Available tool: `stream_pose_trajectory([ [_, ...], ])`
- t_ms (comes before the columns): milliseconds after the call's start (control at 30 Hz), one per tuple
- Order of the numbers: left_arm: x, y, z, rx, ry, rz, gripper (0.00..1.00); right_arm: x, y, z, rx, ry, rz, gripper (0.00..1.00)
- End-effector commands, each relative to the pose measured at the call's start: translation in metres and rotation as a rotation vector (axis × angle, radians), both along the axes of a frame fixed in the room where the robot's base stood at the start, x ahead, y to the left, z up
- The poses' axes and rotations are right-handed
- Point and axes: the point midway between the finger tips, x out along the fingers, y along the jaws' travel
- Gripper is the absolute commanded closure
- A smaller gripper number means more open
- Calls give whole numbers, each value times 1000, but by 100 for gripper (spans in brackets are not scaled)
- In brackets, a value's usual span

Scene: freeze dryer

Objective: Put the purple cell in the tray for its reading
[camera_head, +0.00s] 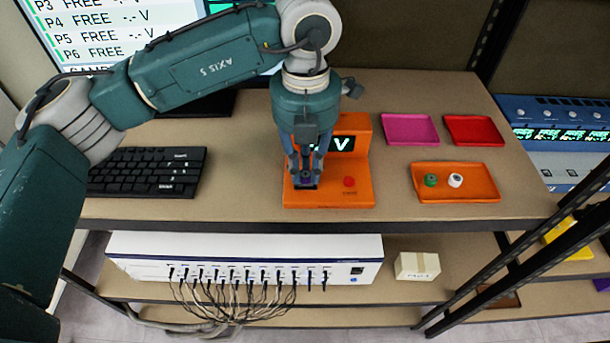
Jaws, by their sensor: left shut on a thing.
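My left gripper (305,181) points down over the left part of the orange tester (328,198). It is shut on a small dark, purplish thing, likely the purple cell (305,175), mostly hidden by the fingers. I cannot tell whether the cell touches the tester. The tester's display shows a "V"; the rest of it is hidden by my arm. A magenta tray (410,116) and a red tray (474,117) lie empty to the right. An orange tray (480,193) in front of them holds a green cell (431,180) and a white cell (455,180). My right gripper is not in view.
A black keyboard (146,161) lies left of the tester, below a monitor (90,28) listing free ports. A red button (348,181) is on the tester's right front. A white cabled unit (245,246) and a small box (417,266) sit on the shelf below.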

Motion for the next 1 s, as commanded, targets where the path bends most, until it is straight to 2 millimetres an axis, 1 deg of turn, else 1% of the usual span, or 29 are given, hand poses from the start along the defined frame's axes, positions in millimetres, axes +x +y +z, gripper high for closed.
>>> stream_pose_trajectory([
  [33,0,0,4,-1,-1,0,95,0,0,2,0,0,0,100],
  [1000,0,0,42,-1,-1,0,95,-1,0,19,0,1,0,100],
])
